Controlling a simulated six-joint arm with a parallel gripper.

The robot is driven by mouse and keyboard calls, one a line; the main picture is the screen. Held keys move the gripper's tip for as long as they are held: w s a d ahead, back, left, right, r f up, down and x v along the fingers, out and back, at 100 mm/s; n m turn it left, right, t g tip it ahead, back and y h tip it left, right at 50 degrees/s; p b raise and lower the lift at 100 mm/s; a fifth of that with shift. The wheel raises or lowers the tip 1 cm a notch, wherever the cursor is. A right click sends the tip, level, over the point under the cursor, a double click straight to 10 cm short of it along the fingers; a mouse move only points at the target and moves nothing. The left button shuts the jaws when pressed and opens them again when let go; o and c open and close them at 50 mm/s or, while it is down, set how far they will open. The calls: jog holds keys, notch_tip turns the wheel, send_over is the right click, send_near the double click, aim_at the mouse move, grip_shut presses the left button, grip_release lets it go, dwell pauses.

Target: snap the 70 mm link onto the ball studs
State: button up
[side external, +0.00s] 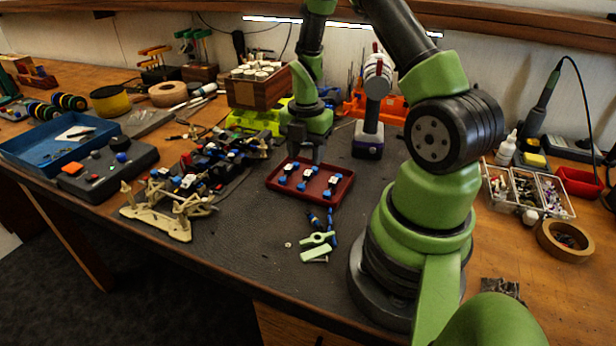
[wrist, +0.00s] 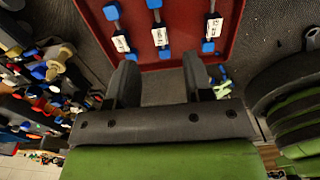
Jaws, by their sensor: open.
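A dark red tray (side external: 300,197) lies on the grey mat. It holds three links with blue ends, dark rods and white labels: a left link (side external: 285,172), a middle link (side external: 306,178) and a right link (side external: 332,186). The label lettering is too small to read, so I cannot tell which is 70 mm. In the wrist view the links lie side by side in the tray (wrist: 185,30). My gripper (wrist: 160,80) is open and empty, above the tray's edge. The car chassis (side external: 205,168) is left of the tray; its ball studs are too small to make out.
A cream suspension part (side external: 160,225) stands at the mat's front left. A pale green tool (side external: 318,240) and small blue-handled pieces (side external: 330,222) lie in front of the tray. A drill (side external: 370,130) and a wooden box (side external: 258,92) stand behind.

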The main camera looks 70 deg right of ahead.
aim_at(306, 175)
jog(key=shift+a+f, duration=0.1)
jog(key=shift+f, duration=2.65)
grip_shut()
